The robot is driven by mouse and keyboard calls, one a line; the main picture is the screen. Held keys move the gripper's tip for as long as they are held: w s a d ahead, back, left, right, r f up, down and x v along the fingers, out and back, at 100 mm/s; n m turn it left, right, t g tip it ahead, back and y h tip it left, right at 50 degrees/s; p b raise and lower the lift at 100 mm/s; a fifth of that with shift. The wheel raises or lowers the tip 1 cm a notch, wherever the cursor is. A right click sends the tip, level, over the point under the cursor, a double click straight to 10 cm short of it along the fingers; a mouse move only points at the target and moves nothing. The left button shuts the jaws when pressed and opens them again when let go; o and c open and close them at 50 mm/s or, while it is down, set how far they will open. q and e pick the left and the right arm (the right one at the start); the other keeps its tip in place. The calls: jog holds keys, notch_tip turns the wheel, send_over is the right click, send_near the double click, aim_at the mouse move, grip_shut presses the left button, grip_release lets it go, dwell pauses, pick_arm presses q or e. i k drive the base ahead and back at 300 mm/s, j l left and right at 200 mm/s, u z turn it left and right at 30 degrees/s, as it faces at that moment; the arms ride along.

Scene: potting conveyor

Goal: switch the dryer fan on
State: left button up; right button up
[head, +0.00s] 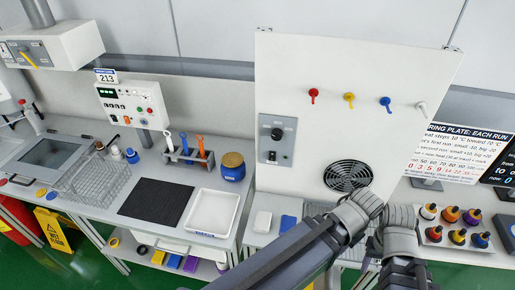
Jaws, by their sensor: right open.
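A round black fan grille (348,174) is set low in the upright white panel (330,95), right of its middle. A grey switch plate (288,150) with a dark round knob (277,133) is on the panel's left side. The knob's setting is too small to read, and I cannot tell whether the fan turns. My right gripper (403,280) is open at the bottom edge, below and right of the fan and apart from the switch plate. My left gripper is out of view.
Red, yellow, blue and white hooks (349,98) line the panel top. My right arm crosses in front of the panel's lower edge. A tray of coloured bottles (440,243) stands at right. A white tray (213,212) and black mat (157,202) lie on the left bench.

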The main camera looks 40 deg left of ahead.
aim_at(272, 154)
jog(key=u, duration=1.05)
